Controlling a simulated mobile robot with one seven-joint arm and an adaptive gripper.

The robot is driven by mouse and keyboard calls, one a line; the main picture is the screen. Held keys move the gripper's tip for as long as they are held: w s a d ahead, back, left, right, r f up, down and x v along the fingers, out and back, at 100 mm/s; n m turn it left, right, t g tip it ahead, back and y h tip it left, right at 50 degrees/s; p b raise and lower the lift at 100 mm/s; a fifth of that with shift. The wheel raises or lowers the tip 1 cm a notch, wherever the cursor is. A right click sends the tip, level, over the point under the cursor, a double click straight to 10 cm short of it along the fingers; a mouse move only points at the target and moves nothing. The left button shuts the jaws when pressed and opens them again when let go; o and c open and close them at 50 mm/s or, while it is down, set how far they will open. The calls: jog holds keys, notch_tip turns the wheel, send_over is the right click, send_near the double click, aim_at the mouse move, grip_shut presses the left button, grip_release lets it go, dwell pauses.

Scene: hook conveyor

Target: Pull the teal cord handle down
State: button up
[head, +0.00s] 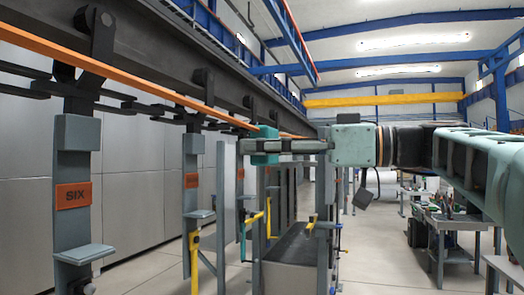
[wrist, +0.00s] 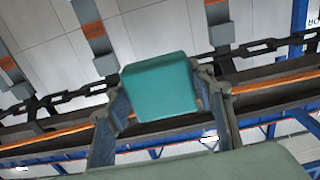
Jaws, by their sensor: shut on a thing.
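The teal handle (head: 265,146) is a blocky teal piece near the middle of the head view, just below the orange cord (head: 150,88). My gripper (head: 272,146) reaches in from the right and its fingers are closed on the handle. In the wrist view the teal handle (wrist: 160,88) sits between the two fingers of my gripper (wrist: 165,92), which touch it on both sides. The join between handle and cord is hard to make out.
A dark overhead rail (head: 170,50) with a chain runs along the left. Grey hangers hang from it, one with an orange plate marked SIX (head: 73,196). A grey post (head: 226,200) stands close to the handle. A workbench (head: 450,222) stands at the right.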

jog(key=shift+f, duration=0.1)
jog(key=o, duration=1.7)
jog(key=v, duration=1.2)
